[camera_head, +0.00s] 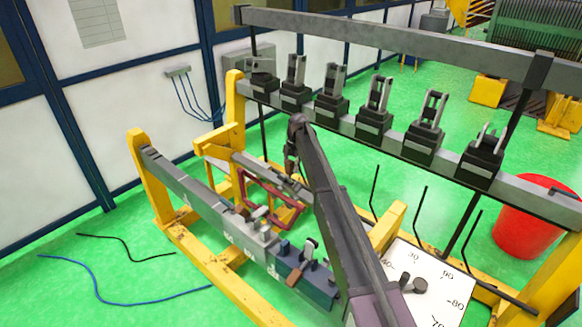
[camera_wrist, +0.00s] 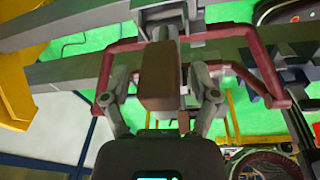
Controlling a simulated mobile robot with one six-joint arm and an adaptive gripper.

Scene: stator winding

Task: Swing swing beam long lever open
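In the wrist view, a brown block-shaped handle (camera_wrist: 160,75), which looks like a lever grip, stands between my gripper's (camera_wrist: 160,85) two fingers. The fingers are spread, with a narrow gap visible on each side of the handle. In the head view my gripper (camera_head: 290,165) hangs at the end of my arm, above the dark red frame; its fingers are too small to judge there. A long grey beam (camera_head: 185,180) runs along the yellow stand. A clamp with a brown-ended lever (camera_head: 293,280) sits on its blue-grey end. I cannot tell which lever is the long one.
The dark red frame (camera_head: 285,218) lies close under my gripper and crosses behind the handle in the wrist view. A grey rail (camera_head: 390,147) with several black clamps stands behind. A white dial plate (camera_head: 430,290) and red bucket (camera_head: 530,220) are at right.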

